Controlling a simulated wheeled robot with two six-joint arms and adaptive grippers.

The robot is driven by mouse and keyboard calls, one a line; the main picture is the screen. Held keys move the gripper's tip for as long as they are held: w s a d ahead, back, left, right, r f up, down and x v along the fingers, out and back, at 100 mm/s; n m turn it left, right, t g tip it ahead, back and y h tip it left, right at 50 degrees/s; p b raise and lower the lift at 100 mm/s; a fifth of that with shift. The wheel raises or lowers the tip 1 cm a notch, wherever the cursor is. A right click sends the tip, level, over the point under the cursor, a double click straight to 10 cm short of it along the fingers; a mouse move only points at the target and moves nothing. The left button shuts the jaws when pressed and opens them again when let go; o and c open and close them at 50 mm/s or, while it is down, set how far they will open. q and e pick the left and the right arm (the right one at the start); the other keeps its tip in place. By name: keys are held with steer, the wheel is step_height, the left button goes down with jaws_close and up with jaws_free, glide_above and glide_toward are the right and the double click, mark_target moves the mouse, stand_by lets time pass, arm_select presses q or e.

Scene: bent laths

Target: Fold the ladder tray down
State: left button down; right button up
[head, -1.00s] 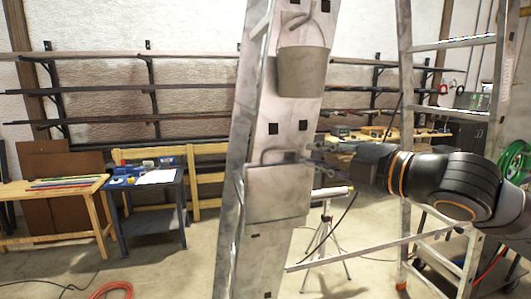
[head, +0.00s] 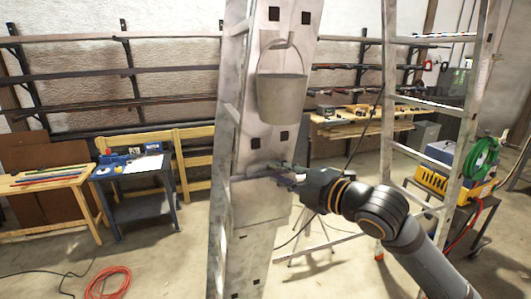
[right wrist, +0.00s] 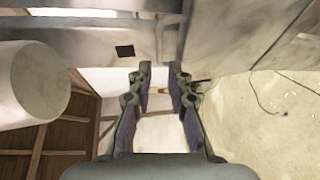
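The ladder (head: 236,150) stands upright in the middle of the head view. Its grey tray (head: 262,203) is a flat panel that looks upright against the ladder's front, below a hanging bucket (head: 282,97). My right gripper (head: 285,176) is at the tray's upper edge and covers part of it. In the right wrist view, the two fingers (right wrist: 160,75) are apart with nothing seen between them. A grey loop, seemingly the tray's handle (right wrist: 168,42), lies just beyond the tips. I cannot tell whether they touch. My left gripper is out of view.
The bucket also shows close on the left in the right wrist view (right wrist: 38,82). The ladder's other leg frame (head: 474,110) stands at the right, near a green hose reel (head: 481,158). A red cable (head: 108,283) lies on the floor; tables stand at left.

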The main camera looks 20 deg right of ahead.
mark_target(260, 165)
steer(key=p+x, duration=0.1)
steer(key=x, duration=0.1)
steer(key=shift+w+a+r, duration=0.15)
steer(key=shift+w+a, duration=0.15)
steer(key=shift+p+x, duration=0.35)
steer(key=shift+x, duration=0.45)
steer(key=shift+w+a+f, duration=0.2)
steer(key=shift+w+f, duration=0.05)
steer(key=shift+w, duration=0.25)
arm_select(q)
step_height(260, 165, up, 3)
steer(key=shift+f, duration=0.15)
arm_select(e)
steer(key=shift+d, duration=0.1)
jaws_close()
